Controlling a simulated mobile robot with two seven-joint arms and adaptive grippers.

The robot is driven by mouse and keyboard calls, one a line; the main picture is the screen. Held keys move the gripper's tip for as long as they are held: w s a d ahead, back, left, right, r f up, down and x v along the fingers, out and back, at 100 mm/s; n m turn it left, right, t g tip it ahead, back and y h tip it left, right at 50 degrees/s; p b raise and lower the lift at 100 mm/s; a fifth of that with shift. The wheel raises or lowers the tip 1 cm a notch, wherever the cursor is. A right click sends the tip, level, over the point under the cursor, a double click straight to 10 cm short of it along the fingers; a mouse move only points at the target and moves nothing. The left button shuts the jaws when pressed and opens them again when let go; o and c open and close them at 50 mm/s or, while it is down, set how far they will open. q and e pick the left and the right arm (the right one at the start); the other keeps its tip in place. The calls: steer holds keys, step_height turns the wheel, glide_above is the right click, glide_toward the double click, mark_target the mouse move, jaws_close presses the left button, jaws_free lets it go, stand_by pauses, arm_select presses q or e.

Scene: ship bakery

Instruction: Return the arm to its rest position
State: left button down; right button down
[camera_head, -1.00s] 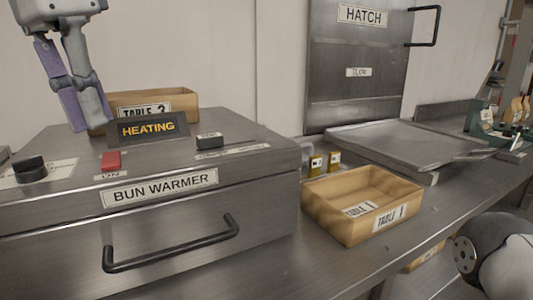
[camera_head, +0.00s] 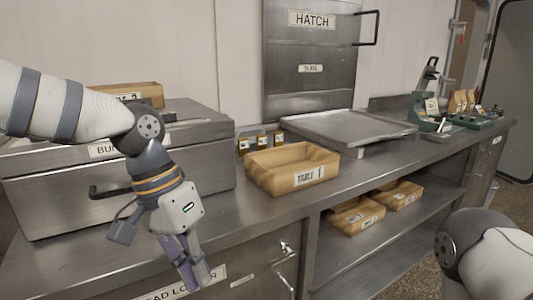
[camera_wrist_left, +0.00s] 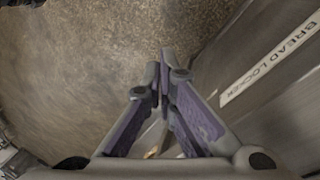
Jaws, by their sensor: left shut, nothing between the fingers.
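My left gripper (camera_head: 198,284) hangs pointing down in front of the counter, in the lower left of the head view. Its purple-padded fingers are together and hold nothing. In the left wrist view the shut fingers (camera_wrist_left: 164,65) show over the speckled floor, beside the locker front. My left arm (camera_head: 70,105) reaches in from the left edge and crosses in front of the bun warmer (camera_head: 205,165), hiding part of its top and front. My right arm shows only as a rounded link at the lower right; its gripper is out of view.
The bread locker label (camera_wrist_left: 270,65) is close to the left gripper's right. A Table 1 crate (camera_head: 262,178) stands on the counter (camera_head: 370,165), with a metal tray (camera_head: 345,128) behind it. Two more crates sit on the lower shelf. Open floor (camera_wrist_left: 85,70) lies before the counter.

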arm_select(q)
steer(key=s+f+n, duration=0.1)
steer(key=s+f, duration=0.4)
steer(key=f, duration=0.3)
steer(key=s+d+f+n+g+h, duration=0.1)
steer(key=s+f, duration=0.3)
steer(key=f, duration=0.3)
steer(key=s+f+n, duration=0.1)
steer(key=s+f, duration=0.4)
steer(key=f, duration=0.3)
steer(key=s+a+f+n+y, duration=0.1)
steer(key=s+a+f+y, duration=0.1)
steer(key=s+a+f, duration=0.2)
steer(key=s+a+f+n+y, duration=0.2)
steer(key=s+a+f, duration=0.2)
steer(key=s+a, duration=0.4)
steer(key=s, duration=0.4)
steer(key=shift+a+t, duration=0.25)
steer(key=shift+t, duration=0.15)
